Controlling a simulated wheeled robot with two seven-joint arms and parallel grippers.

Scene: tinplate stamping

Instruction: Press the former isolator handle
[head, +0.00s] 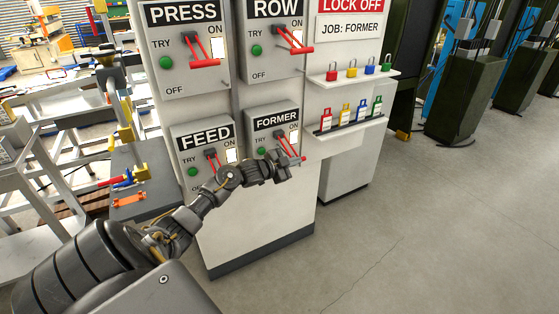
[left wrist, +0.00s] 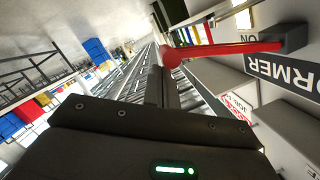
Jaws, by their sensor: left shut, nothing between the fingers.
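The FORMER isolator (head: 275,121) is a grey box with a black label at the lower right of the white panel in the head view. Its red handle (head: 283,141) is partly hidden behind my left gripper (head: 293,165). In the left wrist view the red handle (left wrist: 225,50) runs from a dark pivot block to a rounded end, beside the FORMER label (left wrist: 284,72). My left gripper (left wrist: 158,78) is shut and empty, its fingertips close to the handle's rounded end. I cannot tell whether they touch. My right gripper is not in view.
The FEED isolator (head: 206,133) is just left, with PRESS (head: 183,13) and ROW (head: 276,9) above. At right are shelves of coloured padlocks (head: 350,73) and tags (head: 346,112), under a LOCK OFF sign (head: 350,27). The floor (head: 420,230) at right is clear.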

